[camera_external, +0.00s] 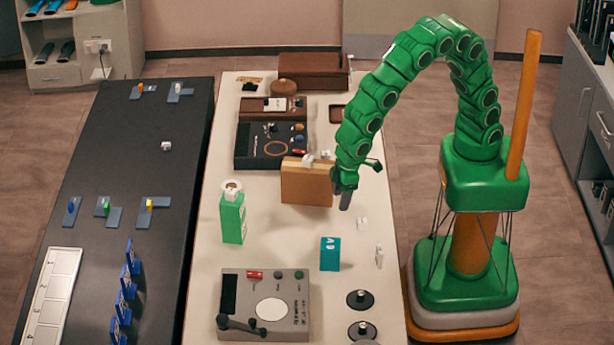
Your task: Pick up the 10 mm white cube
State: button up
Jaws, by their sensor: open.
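Several small white cube-like pieces are in view, and I cannot tell which is the 10 mm one. One white cube (362,223) sits on the pale table (215,200), below and right of my gripper. Another white cube (166,146) sits on the dark table (150,240) at the left. A small white piece (308,160) rests on top of the wooden block (306,186). My gripper (359,187) is open, pointing down beside the right end of the wooden block. Nothing shows between its fingers.
A green bottle (232,214), a teal box (330,254) and a thin white upright piece (378,257) stand on the pale table. A grey device (290,315) and black discs (361,299) are near the front. A black panel (255,150) and brown boxes (305,70) fill the back.

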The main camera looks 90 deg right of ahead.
jog(key=m+g, duration=0.2)
send_over(362, 220)
jog(key=shift+w+f, duration=0.25)
jog(key=shift+f, duration=0.1)
jog(key=shift+s+a+f, duration=0.1)
jog(key=shift+s+f, duration=0.05)
jog(key=shift+f, duration=1.8)
jog(key=shift+s+f, duration=0.15)
jog(key=shift+f, duration=1.75)
jog(key=shift+c, duration=0.2)
jog(key=c, duration=1.1)
